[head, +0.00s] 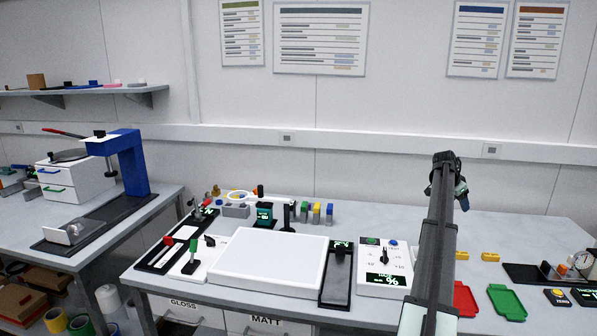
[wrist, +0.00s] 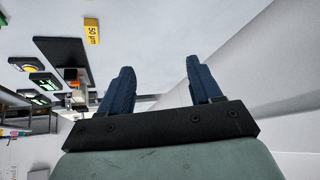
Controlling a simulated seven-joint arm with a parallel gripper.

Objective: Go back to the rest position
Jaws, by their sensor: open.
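My gripper (wrist: 160,76) shows in the wrist view with its two dark blue fingers apart and nothing between them. In the head view my gripper (head: 461,194) is at the far end of my arm, raised over the right half of the bench, in front of the wall. Its fingers are small and partly hidden there. In the wrist view the bench top lies tilted at the left and the pale wall fills the right.
A white light panel (head: 268,262) lies mid-bench, with a dial box (head: 384,266) to its right. A red tray (head: 465,299) and a green tray (head: 507,302) lie right of my arm. A yellow block (wrist: 92,32) shows in the wrist view. The air around my gripper looks clear.

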